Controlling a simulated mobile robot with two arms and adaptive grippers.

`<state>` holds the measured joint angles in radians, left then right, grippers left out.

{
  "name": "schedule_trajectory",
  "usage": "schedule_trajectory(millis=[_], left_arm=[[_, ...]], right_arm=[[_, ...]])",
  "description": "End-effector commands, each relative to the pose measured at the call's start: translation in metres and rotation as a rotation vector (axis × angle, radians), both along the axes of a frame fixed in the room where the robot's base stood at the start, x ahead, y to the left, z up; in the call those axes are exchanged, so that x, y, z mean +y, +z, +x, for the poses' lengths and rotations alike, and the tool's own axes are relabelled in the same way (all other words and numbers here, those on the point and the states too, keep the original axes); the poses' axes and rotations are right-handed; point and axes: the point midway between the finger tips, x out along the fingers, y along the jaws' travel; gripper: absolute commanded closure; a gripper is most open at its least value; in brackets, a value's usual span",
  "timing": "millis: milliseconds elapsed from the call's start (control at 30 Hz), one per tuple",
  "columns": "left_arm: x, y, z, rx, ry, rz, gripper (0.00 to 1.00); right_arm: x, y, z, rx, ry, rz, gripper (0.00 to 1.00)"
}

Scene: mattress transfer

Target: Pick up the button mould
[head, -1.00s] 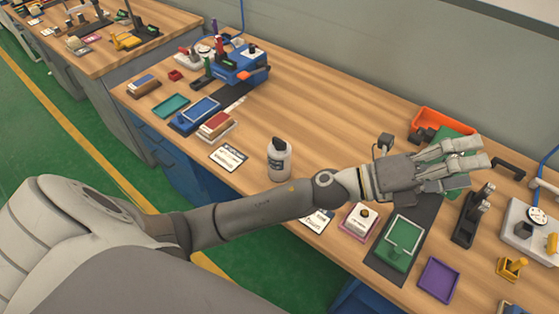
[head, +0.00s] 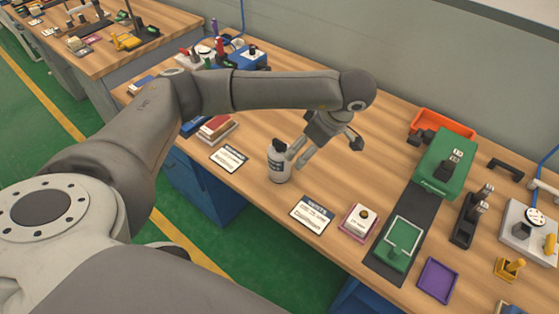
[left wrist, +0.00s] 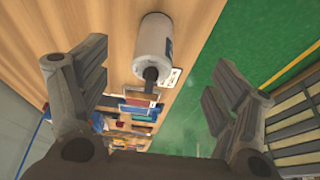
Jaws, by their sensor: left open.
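No piece is clearly marked as the button mould. A white block with a small knob on top (head: 359,222) sits in a pink tray near the table's front edge; I cannot tell if it is the mould. A green tray with a pale frame (head: 400,242) lies to its right on a black strip. My left gripper (head: 297,158) is open and tilted down beside a white bottle with a dark cap (head: 279,162). In the left wrist view the bottle (left wrist: 154,48) shows between the spread fingers, which do not close on it. My right gripper is not seen.
A green block with a dark handle (head: 445,165), an orange bin (head: 441,124), a purple tray (head: 438,280) and a black tool (head: 470,218) stand at the right. Bare wood lies right of the bottle.

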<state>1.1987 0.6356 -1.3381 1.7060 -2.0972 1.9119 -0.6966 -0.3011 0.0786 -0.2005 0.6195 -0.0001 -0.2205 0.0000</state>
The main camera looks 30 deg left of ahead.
Motion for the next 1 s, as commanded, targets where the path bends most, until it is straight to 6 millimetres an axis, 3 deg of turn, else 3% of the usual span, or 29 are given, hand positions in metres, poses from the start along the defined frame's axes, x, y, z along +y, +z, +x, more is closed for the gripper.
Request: schedule_trajectory(millis=[100, 200, 500, 733, 1000], left_arm=[[0.028, 0.018, 0.006, -0.017, 0.021, 0.11, 0.17], [0.038, 0.019, 0.007, -0.019, 0.029, 0.146, 0.17], [0.055, -0.012, 0.008, -0.016, 0.031, 0.146, 0.17], [0.064, -0.025, 0.009, -0.018, 0.03, 0.146, 0.17], [0.075, -0.039, 0.01, -0.014, 0.032, 0.148, 0.17]], right_arm=[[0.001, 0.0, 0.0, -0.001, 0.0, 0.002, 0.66], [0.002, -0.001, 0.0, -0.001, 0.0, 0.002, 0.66], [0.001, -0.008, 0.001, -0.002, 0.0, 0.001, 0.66], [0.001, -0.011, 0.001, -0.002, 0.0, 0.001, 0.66], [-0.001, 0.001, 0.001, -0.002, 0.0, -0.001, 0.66]])
